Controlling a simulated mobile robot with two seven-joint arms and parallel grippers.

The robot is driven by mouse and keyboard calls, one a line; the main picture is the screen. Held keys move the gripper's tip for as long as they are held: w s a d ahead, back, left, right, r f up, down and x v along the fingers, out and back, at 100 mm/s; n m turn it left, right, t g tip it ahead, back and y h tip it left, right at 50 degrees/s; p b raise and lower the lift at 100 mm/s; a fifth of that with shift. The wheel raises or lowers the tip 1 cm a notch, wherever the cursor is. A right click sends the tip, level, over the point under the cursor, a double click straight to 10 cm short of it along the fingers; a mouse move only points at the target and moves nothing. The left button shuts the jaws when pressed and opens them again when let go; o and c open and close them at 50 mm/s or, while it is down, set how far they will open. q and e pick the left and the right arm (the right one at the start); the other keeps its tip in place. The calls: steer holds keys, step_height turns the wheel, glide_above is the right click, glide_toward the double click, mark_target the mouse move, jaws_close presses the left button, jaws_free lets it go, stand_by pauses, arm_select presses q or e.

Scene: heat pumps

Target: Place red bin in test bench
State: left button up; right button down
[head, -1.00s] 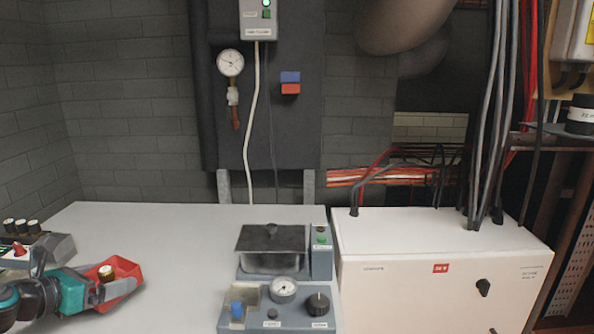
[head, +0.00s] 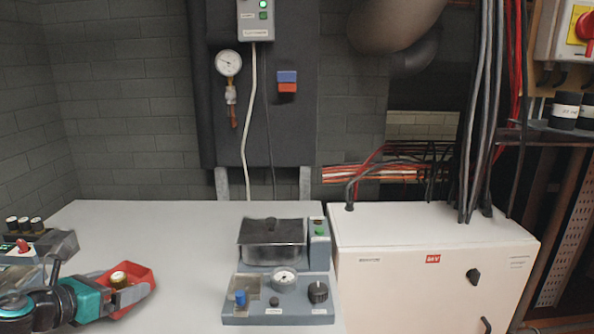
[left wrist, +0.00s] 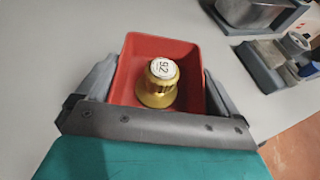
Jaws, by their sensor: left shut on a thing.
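The red bin (head: 142,277) is at the lower left of the head view, over the grey table (head: 150,225). A brass part with a white top marked 92 (left wrist: 158,80) stands inside it. My left gripper (head: 128,290) is shut on the red bin, with one finger on each side of it in the left wrist view (left wrist: 160,95). I cannot tell whether the bin touches the table. The test bench (head: 275,300), with a gauge, knobs and a dark lidded chamber (head: 272,240), stands to the right of the bin. My right gripper is not in view.
A small control box with several black-and-white knobs (head: 30,240) sits at the table's left edge, near my left arm. A white cabinet (head: 430,270) stands right of the table. The table between bin and test bench is clear.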

arm_select(q)
steer(key=n+y, duration=0.1)
glide_above(173, 324)
steer(key=shift+r+p, duration=0.3)
steer(key=shift+r, duration=0.05)
steer(key=s+d+r+n+y, duration=0.2)
steer(key=s+d+r, duration=0.1)
steer(key=s+d, duration=0.5)
steer(key=shift+s+d+y+p, duration=0.25)
steer(key=shift+d+y+p, duration=0.1)
steer(key=shift+d, duration=0.25)
steer(key=shift+s+a, duration=0.1)
